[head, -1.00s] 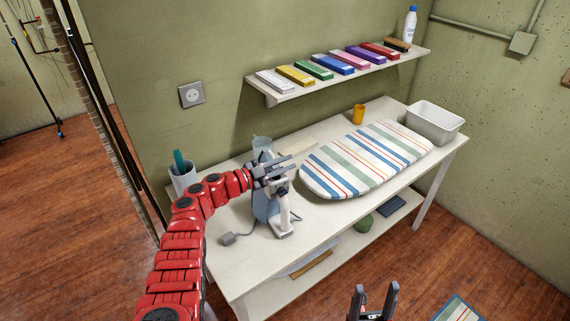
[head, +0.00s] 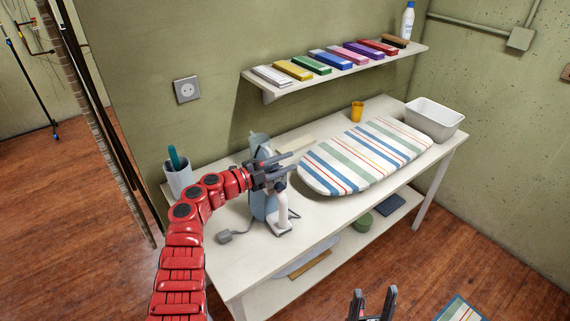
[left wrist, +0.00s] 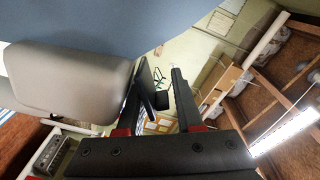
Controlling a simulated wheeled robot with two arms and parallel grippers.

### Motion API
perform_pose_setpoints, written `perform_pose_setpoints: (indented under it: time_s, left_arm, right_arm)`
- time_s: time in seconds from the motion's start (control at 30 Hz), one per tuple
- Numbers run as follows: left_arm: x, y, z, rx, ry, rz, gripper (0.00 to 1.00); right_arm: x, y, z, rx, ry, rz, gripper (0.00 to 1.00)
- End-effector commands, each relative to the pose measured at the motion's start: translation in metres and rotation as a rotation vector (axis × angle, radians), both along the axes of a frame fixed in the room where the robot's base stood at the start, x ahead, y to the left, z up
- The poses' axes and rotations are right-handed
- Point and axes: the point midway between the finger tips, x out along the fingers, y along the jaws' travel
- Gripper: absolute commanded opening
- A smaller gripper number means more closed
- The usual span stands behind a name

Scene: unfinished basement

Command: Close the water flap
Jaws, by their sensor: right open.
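A blue-grey and white steam iron (head: 283,215) stands upright on the table, left of the ironing board. Its upper part is partly hidden behind my left gripper (head: 291,166), which is at the top of the iron. A grey rounded part (left wrist: 65,82) and a large blue-grey surface (left wrist: 150,18) are close to the camera there, probably the iron. I cannot make out the water flap. My right gripper (head: 372,300) is open and empty, low in front of the table.
The white table (head: 222,262) carries a striped ironing board (head: 365,155), white bin (head: 434,120), orange cup (head: 357,112) and grey pot (head: 181,180). A wall shelf (head: 290,85) with coloured boxes hangs above.

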Motion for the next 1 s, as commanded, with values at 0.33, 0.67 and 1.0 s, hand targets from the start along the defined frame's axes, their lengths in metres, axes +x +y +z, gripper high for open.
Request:
perform_pose_setpoints:
  time_s: [0.33, 0.67, 1.0]
  left_arm:
    - [0.002, 0.001, 0.006, -0.057, 0.108, -0.001, 0.45]
    - [0.011, 0.007, 0.011, -0.223, 0.394, -0.003, 0.45]
    - [-0.006, 0.041, 0.007, -0.247, 0.437, 0.002, 0.45]
  right_arm:
    - [0.000, 0.000, 0.020, 0.000, 0.000, 0.000, 0.60]
    - [0.000, 0.000, 0.041, 0.000, 0.000, 0.000, 0.60]
    - [0.000, 0.000, 0.042, 0.000, 0.000, 0.000, 0.60]
